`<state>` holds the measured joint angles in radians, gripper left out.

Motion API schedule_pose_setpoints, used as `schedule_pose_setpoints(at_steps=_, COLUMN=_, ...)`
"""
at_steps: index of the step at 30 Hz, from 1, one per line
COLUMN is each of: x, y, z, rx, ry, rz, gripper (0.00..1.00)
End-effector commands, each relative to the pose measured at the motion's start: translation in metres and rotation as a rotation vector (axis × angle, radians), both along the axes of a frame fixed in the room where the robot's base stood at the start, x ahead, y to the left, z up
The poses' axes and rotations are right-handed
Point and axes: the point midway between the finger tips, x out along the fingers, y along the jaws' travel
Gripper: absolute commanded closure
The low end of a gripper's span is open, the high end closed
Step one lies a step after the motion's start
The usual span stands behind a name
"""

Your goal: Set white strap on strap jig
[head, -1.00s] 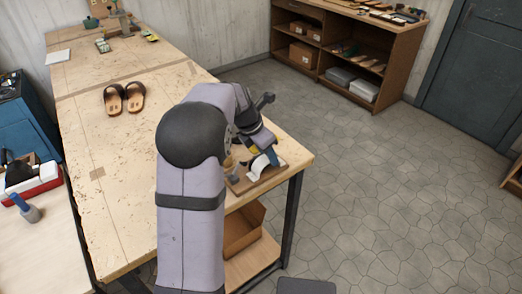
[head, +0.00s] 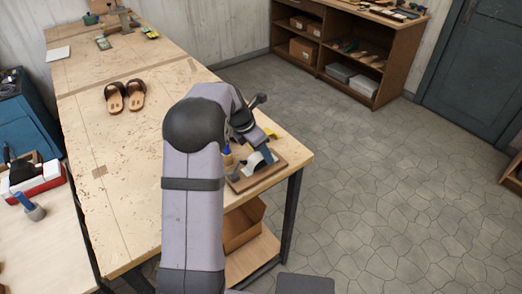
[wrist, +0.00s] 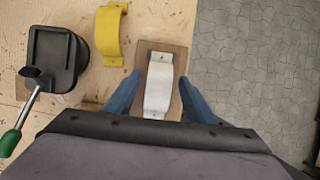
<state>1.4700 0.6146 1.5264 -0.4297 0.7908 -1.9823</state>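The white strap (wrist: 159,85) is a curved band with a small hole at its visible far end. It lies lengthwise over the brown wooden base of the strap jig (wrist: 178,52) in the wrist view. In the head view the white strap (head: 254,163) arches over the jig base (head: 264,181) near the table's right corner. My gripper (wrist: 160,77) is open, with one blue finger on each side of the strap and a visible gap at both sides. In the head view my arm partly hides my gripper and the jig.
A yellow strap (wrist: 111,32) lies left of the jig. A black device (wrist: 57,55) with a green-handled lever (wrist: 12,141) stands farther left. The table edge and open floor (wrist: 255,75) are close on the right. Brown sandals (head: 125,97) lie far off on the table (head: 100,140).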

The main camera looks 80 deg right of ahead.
Motion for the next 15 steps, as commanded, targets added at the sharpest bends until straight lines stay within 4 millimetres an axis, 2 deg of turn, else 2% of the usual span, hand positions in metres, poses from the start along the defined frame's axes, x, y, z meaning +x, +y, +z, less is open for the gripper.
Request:
schedule_pose_setpoints(at_steps=10, x=0.001, y=0.000, z=0.005, rx=-0.002, ry=-0.001, rz=0.001, gripper=0.51)
schedule_pose_setpoints(at_steps=15, x=0.006, y=0.004, z=0.021, rx=-0.006, ry=0.000, rz=0.001, gripper=0.51)
